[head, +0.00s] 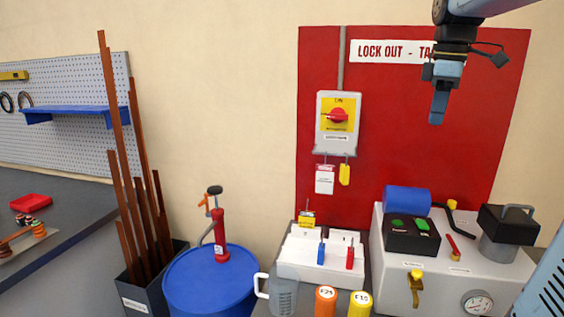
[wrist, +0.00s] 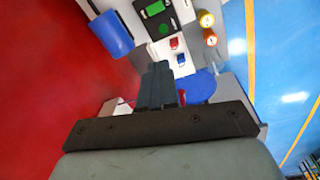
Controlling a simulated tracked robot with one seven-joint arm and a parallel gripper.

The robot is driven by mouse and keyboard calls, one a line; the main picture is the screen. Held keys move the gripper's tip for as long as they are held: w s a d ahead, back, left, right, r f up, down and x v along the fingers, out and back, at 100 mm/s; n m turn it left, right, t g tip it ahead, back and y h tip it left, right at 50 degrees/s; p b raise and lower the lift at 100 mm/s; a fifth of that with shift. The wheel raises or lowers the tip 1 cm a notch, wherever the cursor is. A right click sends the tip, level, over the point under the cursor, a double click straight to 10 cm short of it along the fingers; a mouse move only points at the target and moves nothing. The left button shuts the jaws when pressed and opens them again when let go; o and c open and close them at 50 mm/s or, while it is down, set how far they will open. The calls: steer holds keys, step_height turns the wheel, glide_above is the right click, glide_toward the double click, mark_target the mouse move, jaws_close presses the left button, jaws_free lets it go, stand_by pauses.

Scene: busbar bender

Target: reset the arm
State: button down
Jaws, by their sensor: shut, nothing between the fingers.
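My gripper (head: 437,112) hangs at the upper right of the head view, fingers pointing down, in front of the red lock-out board (head: 430,160). It is shut and empty, apart from everything around it. In the wrist view my gripper (wrist: 158,68) shows its closed fingers in the middle, with the bench things beyond. My arm comes in from the top right corner of the head view.
A switch box (head: 338,140) with a red knob is on the board, tags hanging below. The grey machine (head: 400,270) stands below my gripper. A white box (head: 300,262), a blue drum (head: 190,290) and upright copper bars (head: 115,120) are to the left.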

steer(key=s+a+f+m+t, duration=0.2)
steer(key=s+a+f+m, duration=0.3)
steer(key=s+f, duration=0.3)
steer(key=s+a+f+m+t, duration=0.2)
steer(key=s+a+f+m, duration=0.4)
steer(key=s+f, duration=0.1)
steer(key=shift+s+f+m, duration=0.4)
steer(key=shift+s, duration=0.35)
steer(key=shift+a, duration=0.1)
